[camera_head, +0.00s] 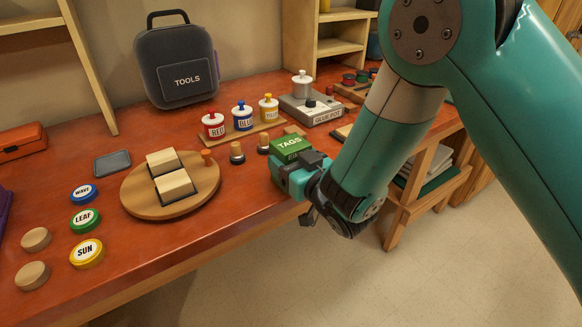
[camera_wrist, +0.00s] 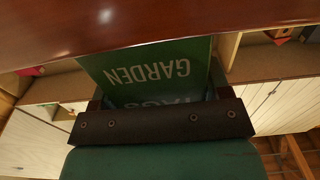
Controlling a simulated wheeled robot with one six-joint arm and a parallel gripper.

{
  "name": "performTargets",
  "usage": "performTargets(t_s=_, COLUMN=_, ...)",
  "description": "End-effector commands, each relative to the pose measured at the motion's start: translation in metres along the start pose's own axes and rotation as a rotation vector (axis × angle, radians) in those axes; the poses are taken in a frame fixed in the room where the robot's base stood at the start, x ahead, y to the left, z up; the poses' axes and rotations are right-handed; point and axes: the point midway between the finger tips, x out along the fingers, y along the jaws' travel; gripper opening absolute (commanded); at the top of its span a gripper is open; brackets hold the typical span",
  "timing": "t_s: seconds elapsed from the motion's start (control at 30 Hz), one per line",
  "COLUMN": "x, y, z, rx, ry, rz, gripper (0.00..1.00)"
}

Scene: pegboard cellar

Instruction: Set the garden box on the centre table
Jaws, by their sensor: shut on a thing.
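The garden box (camera_head: 290,146) is green with the word TAGS showing on it in the head view. In the wrist view the box (camera_wrist: 150,72) shows the word GARDEN upside down, with more lettering partly covered. My gripper (camera_head: 292,163) is shut on the box, at the front edge of the red-brown wooden table (camera_head: 225,208). I cannot tell whether the box touches the tabletop. The tabletop also fills the top of the wrist view (camera_wrist: 120,25). No label shows whether this is the centre table.
A round wooden board (camera_head: 140,205) with two pale blocks lies left of my gripper. Wooden pegs (camera_head: 237,153), a rack of red, blue and yellow pots (camera_head: 242,118) and a glue pot (camera_head: 302,84) stand behind. A black TOOLS case (camera_head: 177,65) stands farther back. The front strip is clear.

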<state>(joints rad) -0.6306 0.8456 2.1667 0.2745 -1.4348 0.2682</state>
Motion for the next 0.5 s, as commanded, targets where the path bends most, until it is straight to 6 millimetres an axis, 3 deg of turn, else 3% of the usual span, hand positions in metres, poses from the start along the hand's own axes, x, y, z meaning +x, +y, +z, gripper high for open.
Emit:
performTargets(t_s=0.33, x=0.0002, y=-0.0001, z=0.0032, rx=0.000, ry=0.002, rz=0.000, gripper=0.43)
performTargets(t_s=0.37, x=0.0002, y=0.0000, z=0.0023, rx=0.000, ry=0.002, rz=0.000, gripper=0.75)
performTargets(t_s=0.43, x=0.0002, y=0.0000, z=0.0017, rx=0.000, ry=0.001, rz=0.000, gripper=0.91)
performTargets(t_s=0.5, x=0.0001, y=-0.0001, z=0.0017, rx=0.000, ry=0.001, rz=0.000, gripper=0.95)
